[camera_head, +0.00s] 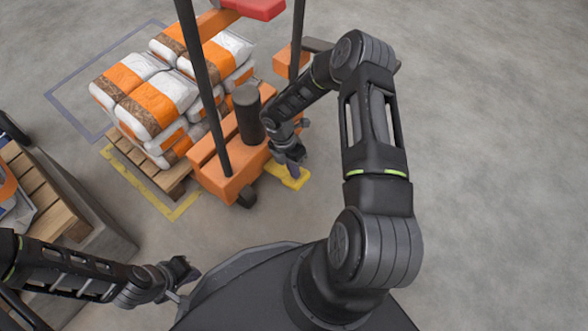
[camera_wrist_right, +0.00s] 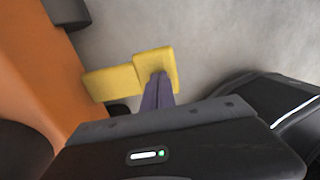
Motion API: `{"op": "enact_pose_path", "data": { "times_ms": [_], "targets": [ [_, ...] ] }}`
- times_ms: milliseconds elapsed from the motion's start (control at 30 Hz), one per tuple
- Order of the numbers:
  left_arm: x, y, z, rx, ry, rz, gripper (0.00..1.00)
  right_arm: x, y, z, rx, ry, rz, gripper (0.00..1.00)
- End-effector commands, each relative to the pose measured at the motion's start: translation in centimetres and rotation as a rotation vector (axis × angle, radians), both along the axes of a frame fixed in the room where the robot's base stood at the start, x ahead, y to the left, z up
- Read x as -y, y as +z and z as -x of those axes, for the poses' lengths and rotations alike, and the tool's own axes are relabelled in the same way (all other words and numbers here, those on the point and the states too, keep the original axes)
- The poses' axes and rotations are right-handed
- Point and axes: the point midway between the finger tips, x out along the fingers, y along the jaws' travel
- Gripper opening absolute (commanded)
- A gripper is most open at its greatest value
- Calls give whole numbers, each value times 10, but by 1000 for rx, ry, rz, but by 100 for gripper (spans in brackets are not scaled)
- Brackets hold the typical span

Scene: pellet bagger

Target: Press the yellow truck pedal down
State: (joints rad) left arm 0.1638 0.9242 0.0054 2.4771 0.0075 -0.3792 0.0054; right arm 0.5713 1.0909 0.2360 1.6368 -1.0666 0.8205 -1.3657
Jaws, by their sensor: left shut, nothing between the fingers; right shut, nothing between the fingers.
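The yellow truck pedal (camera_head: 290,178) sticks out low at the near side of the orange pallet truck (camera_head: 222,176). In the right wrist view the pedal (camera_wrist_right: 112,82) shows as a flat yellow arm with a wider pad at its end. My right gripper (camera_head: 293,160) is shut and empty, with its fingertips (camera_wrist_right: 160,80) over the pad. They look in contact with or very close to it; I cannot tell which. My left gripper (camera_head: 188,272) is shut and empty, low at the left near my base, away from the truck.
A pallet (camera_head: 160,176) with stacked orange and white bags (camera_head: 155,100) stands behind the truck body. The truck's dark mast posts (camera_head: 205,90) rise beside my right arm. Another wooden pallet (camera_head: 50,205) stands at the left. The floor on the right is clear.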

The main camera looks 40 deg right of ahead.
Motion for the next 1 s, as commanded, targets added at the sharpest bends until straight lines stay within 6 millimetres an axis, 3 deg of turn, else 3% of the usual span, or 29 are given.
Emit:
{"op": "enact_pose_path", "data": {
  "times_ms": [333, 567, 1000],
  "targets": [
    [0, -6, -1, 2, 1, 0, 0, 3, -14, 9, 97, -1, -29, 0],
    [0, -22, -3, 7, 4, -1, 0, 4, -39, 17, 233, 4, -71, 0],
    [1, -50, -8, 22, 11, -4, 0, 6, -80, 23, 228, 0, -69, 0]
  ]
}}
